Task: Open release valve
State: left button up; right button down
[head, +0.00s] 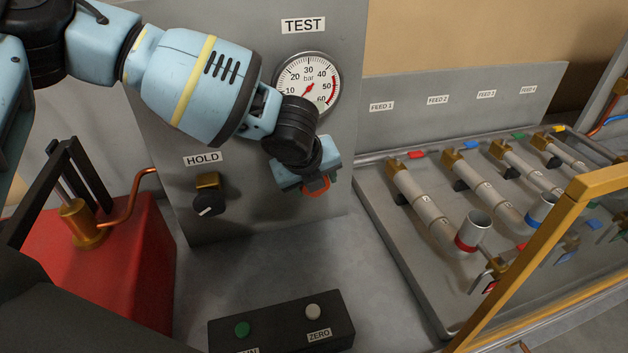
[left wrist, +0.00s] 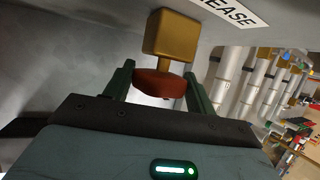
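The release valve shows in the left wrist view as a brass block (left wrist: 172,36) with a red handle (left wrist: 160,84) below it. A label ending in "EASE" (left wrist: 232,12) is beside it, partly cut off. In the head view only part of the red handle (head: 316,188) shows, below my left gripper (head: 308,176). The brass block and the label are hidden there by my arm. The fingers of my left gripper (left wrist: 158,88) lie on both sides of the red handle, with no clear gap on either side. My right gripper is not in view.
A gauge marked TEST (head: 307,84) and a HOLD knob (head: 208,202) are on the grey panel (head: 215,228). A button box (head: 282,325) stands below. A red tank (head: 130,255) with a copper pipe is left. Feed pipes (head: 420,200) lie on a tray at right, behind a brass-coloured rail (head: 545,225).

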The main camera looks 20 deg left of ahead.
pick_arm(q)
jog(key=c, duration=0.5)
jog(key=shift+f, duration=0.1)
jog(key=t+h, duration=0.2)
jog(key=h, duration=0.1)
jog(key=shift+s+a+f+n, duration=0.1)
jog(key=shift+s+f+n, duration=0.05)
jog(key=shift+n, duration=0.25)
jog(key=shift+t+h, duration=0.5)
jog(key=shift+t, duration=0.1)
jog(key=o, duration=1)
jog(key=shift+c, duration=0.2)
